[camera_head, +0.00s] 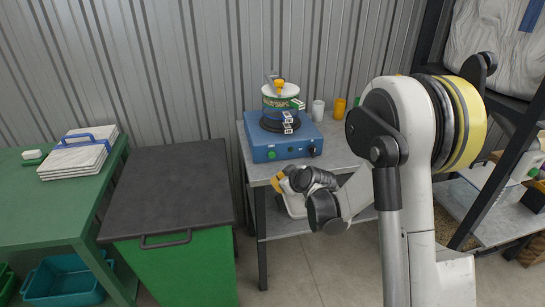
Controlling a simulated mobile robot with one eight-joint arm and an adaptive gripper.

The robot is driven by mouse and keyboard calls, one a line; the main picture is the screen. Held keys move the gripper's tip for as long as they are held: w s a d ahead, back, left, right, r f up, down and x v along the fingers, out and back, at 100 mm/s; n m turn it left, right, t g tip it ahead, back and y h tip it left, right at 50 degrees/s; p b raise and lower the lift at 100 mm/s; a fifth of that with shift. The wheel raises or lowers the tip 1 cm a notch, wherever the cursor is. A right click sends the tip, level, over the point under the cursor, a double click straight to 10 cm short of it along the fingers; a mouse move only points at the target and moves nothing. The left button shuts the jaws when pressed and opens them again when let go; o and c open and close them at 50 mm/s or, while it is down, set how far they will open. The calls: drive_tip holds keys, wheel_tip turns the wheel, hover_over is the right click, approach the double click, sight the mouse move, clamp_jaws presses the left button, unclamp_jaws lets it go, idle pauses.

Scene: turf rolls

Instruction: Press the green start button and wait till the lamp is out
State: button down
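A blue machine (284,139) stands on the grey bench at the middle. On its front face is a green button (271,155) at the left and a black knob (312,151) at the right. A green and white round container (281,100) with an orange piece on top stands on the machine's dark round plate. I cannot make out a lamp or whether one is lit. My gripper (279,181), with yellow at its end, is in front of and below the machine's front, apart from the green button in the picture. Its fingers are too small and turned to read.
The grey bench (342,153) also holds a white cup (318,110) and orange cups (340,108) at the right. A dark-lidded green bin (170,190) stands left of it. A green table (40,208) with stacked white sheets (78,156) is further left. Shelving stands at right.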

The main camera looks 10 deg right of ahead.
drive_tip(key=shift+w, duration=0.1)
approach(268, 160)
drive_tip(key=shift+w+a+f+p, duration=0.2)
drive_tip(key=shift+w+a+f, duration=0.1)
drive_tip(key=shift+w+f, duration=0.55)
drive_tip(key=shift+w+a+f+p, duration=0.25)
drive_tip(key=shift+w+f, duration=0.35)
drive_tip(key=shift+f, duration=0.4)
drive_tip(key=shift+w, duration=0.4)
drive_tip(key=shift+w, duration=0.55)
idle(0.8)
drive_tip(key=shift+s, duration=0.2)
drive_tip(key=shift+s+b, duration=0.35)
drive_tip(key=shift+s, duration=0.4)
drive_tip(key=shift+s, duration=0.1)
drive_tip(key=shift+s+b, duration=0.4)
drive_tip(key=shift+s, duration=2.05)
